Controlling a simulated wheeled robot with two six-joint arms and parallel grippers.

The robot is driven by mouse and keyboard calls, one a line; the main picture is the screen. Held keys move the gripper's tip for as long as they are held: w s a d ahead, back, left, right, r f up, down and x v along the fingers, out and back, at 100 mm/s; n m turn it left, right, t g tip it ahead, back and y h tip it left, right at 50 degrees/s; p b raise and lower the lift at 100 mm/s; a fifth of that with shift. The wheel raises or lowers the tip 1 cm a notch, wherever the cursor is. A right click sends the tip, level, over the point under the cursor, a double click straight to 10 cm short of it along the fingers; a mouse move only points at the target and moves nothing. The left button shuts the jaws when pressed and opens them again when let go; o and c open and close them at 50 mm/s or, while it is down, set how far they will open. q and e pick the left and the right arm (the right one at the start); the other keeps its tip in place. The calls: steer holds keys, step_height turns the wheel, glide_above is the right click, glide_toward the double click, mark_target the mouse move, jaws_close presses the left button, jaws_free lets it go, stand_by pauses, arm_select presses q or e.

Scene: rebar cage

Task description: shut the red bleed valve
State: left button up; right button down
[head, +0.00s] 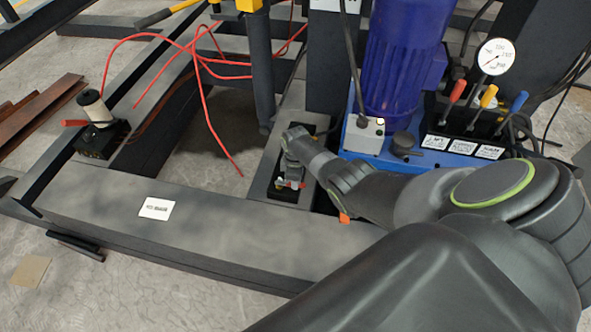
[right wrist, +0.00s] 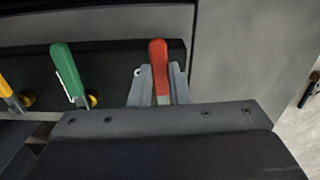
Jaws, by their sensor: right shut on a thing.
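In the right wrist view, the red valve lever (right wrist: 158,58) stands up from a dark block, between the two grey fingers of my right gripper (right wrist: 155,88). The gripper is shut on it. In the head view, my right gripper (head: 290,178) reaches down over a black valve plate (head: 271,170) on the grey beam. Only a small red spot of the lever shows there, and the gripper and wrist hide most of it. A green lever (right wrist: 66,68) and a yellow lever (right wrist: 10,92) stand left of the red one. My left gripper is not in view.
A blue pump unit (head: 400,60) with a gauge (head: 496,57) and red, yellow and blue levers (head: 487,97) stands right of the plate. Red hoses (head: 207,105) lie loose at left. A black block (head: 98,143) with a red handle sits on the left beam.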

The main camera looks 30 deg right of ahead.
steer(key=shift+s+a+m, duration=0.1)
steer(key=shift+s+m, duration=0.05)
steer(key=shift+m, duration=0.25)
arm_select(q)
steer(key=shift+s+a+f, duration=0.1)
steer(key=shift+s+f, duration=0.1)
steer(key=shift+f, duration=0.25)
arm_select(e)
steer(key=c, duration=1.4)
jaws_free()
steer(key=shift+o, duration=0.2)
arm_select(q)
steer(key=shift+p, duration=0.35)
arm_select(e)
steer(key=shift+r, duration=0.15)
